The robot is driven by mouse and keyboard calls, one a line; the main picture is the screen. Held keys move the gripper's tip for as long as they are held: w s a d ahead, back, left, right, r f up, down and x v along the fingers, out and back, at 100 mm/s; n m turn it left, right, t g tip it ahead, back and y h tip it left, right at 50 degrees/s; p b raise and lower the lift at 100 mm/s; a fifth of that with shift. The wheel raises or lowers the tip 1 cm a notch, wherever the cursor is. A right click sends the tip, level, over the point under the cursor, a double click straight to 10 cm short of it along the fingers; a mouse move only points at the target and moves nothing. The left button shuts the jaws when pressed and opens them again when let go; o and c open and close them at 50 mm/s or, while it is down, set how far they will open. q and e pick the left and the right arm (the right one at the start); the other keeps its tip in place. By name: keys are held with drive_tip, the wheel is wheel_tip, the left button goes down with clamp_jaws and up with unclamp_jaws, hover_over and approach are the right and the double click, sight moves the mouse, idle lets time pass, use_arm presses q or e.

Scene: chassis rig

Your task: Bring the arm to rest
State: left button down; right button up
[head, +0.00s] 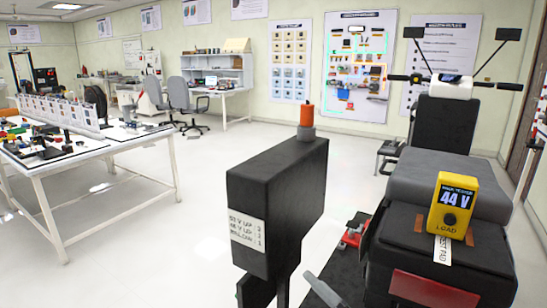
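Neither of my grippers can be made out in the head view. A tall black box (275,205) with a white printed label (247,231) stands in the middle foreground. A grey and orange knob-like piece (307,117) sits upright on its top. Dark parts show under the box at the bottom edge, and I cannot tell what they belong to. A yellow tester (453,205) reading 44 V rests on the black seat-like body of a wheeled vehicle (415,190) at the right. A paper strip (443,248) hangs below the tester.
A white table (110,146) with many small parts stands at the left. A grey lever-like piece (325,291) and red parts (353,232) lie low between the box and the vehicle. Office chairs (184,97) and a desk are far back. The floor (180,230) left of the box is clear.

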drive_tip(key=s+d+f+m+h, duration=0.3)
drive_tip(key=d+f+m+h, duration=0.25)
drive_tip(key=f, duration=0.25)
drive_tip(key=s+d+f+m+h, duration=0.2)
drive_tip(key=d+f+m+h, duration=0.25)
drive_tip(key=f+m, duration=0.2)
drive_tip(key=s+d+f+m+g+h+p, duration=0.1)
drive_tip(key=s+d+f+m+g+h, duration=0.2)
drive_tip(key=s+f, duration=0.6)
drive_tip(key=shift+s+d+f+m+g+h+p, duration=0.35)
drive_tip(key=shift+s+d+m+g, duration=0.55)
drive_tip(key=shift+s+d, duration=0.65)
